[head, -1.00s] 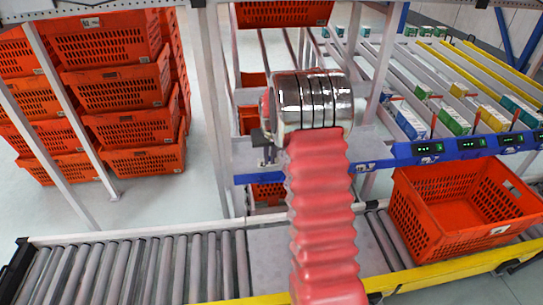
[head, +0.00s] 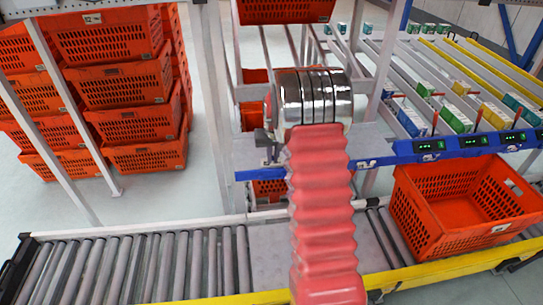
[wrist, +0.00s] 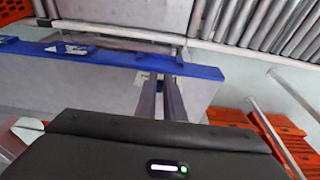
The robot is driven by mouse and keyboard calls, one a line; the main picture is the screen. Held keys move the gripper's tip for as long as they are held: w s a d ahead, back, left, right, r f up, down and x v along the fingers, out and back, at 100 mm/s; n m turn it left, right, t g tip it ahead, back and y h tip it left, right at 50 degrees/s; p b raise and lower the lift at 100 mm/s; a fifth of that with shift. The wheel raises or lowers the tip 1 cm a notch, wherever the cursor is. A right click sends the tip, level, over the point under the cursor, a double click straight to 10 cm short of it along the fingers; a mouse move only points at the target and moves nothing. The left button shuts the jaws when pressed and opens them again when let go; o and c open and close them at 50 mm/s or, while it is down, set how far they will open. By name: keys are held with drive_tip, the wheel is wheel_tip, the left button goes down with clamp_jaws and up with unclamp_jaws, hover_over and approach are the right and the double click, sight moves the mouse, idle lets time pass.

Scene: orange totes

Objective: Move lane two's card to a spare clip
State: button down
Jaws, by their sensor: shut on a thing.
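My gripper (wrist: 161,84) shows in the wrist view as two dark, close-set fingers reaching to the blue rail (wrist: 115,58). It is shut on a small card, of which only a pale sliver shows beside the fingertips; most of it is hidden. A white clip or label (wrist: 72,48) sits on the rail to the left. In the head view my gripper (head: 264,146) is a small dark shape left of my silver wrist, partly covered by it. The blue rail (head: 400,158) there carries several green-lit lane displays and a white mark (head: 366,163). Lane numbers are too small to read.
Lanes with small cartons (head: 455,118) run behind the rail. An orange tote (head: 465,205) stands on the roller conveyor (head: 140,265) at right. Stacked orange totes (head: 120,90) stand at left behind grey posts. The conveyor's left part is clear.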

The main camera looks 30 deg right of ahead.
sight(273, 171)
drive_tip(key=shift+f, duration=1.8)
drive_tip(key=shift+s, duration=0.1)
drive_tip(key=shift+s+a+f, duration=0.1)
drive_tip(key=shift+s, duration=0.1)
drive_tip(key=shift+w+r, duration=0.2)
drive_tip(key=shift+f, duration=1.95)
idle(0.5)
drive_tip(key=c, duration=1.8)
unclamp_jaws()
drive_tip(key=shift+r, duration=0.1)
